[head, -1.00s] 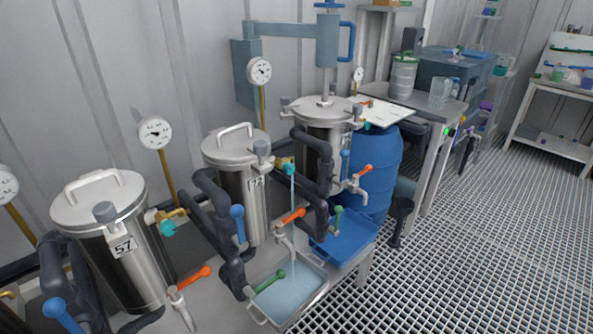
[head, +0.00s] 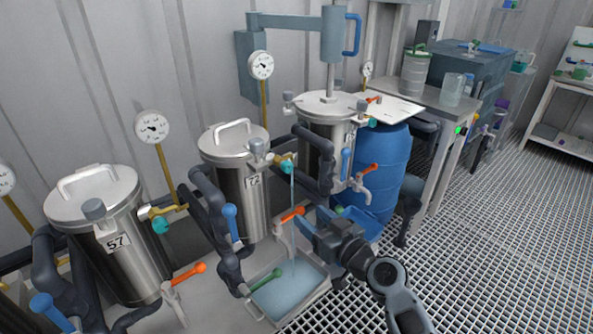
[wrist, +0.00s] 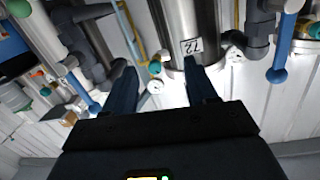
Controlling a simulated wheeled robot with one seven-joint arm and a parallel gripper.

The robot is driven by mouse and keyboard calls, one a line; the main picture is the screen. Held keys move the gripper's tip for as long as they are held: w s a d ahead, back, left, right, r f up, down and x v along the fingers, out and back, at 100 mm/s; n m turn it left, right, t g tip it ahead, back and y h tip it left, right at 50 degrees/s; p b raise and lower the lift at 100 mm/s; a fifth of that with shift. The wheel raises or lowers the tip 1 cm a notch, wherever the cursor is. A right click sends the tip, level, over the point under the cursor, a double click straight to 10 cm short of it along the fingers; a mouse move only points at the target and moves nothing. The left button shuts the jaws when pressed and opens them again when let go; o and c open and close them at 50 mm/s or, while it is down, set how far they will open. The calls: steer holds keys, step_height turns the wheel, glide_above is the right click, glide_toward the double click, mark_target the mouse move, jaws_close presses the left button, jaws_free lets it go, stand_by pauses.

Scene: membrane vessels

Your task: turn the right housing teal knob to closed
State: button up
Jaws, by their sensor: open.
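The right housing (head: 322,108) is the steel vessel at the back, beside the blue barrel. A small teal knob (head: 371,122) seems to show at its right side, too small to read its setting. The middle housing, labelled 72 (head: 236,190), has a teal knob (head: 288,167) with a thin stream falling from it; this knob also shows in the wrist view (wrist: 154,67). The left housing, labelled 57 (head: 100,225), has its own teal knob (head: 160,224). My gripper (head: 308,234) is open and empty, low in front of the middle and right housings. Its spread fingers (wrist: 160,75) show in the wrist view.
A pale tray (head: 318,303) of liquid catches the stream. Orange (head: 188,272) and blue levers (head: 231,222) and dark pipes crowd the housings' fronts. A blue barrel (head: 378,170) stands right. The grated floor is clear.

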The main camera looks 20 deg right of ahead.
steer(key=n+y, duration=0.1)
glide_toward(290, 168)
steer(key=w, duration=0.1)
steer(key=shift+t, duration=0.3)
steer(key=shift+f+p+x, duration=0.15)
steer(key=shift+x, duration=1.85)
steer(key=shift+f+p+x, duration=0.15)
steer(key=shift+x, duration=1.85)
steer(key=shift+a, duration=0.2)
steer(key=shift+c, duration=0.5)
steer(key=c, duration=1)
steer(key=shift+o, duration=0.2)
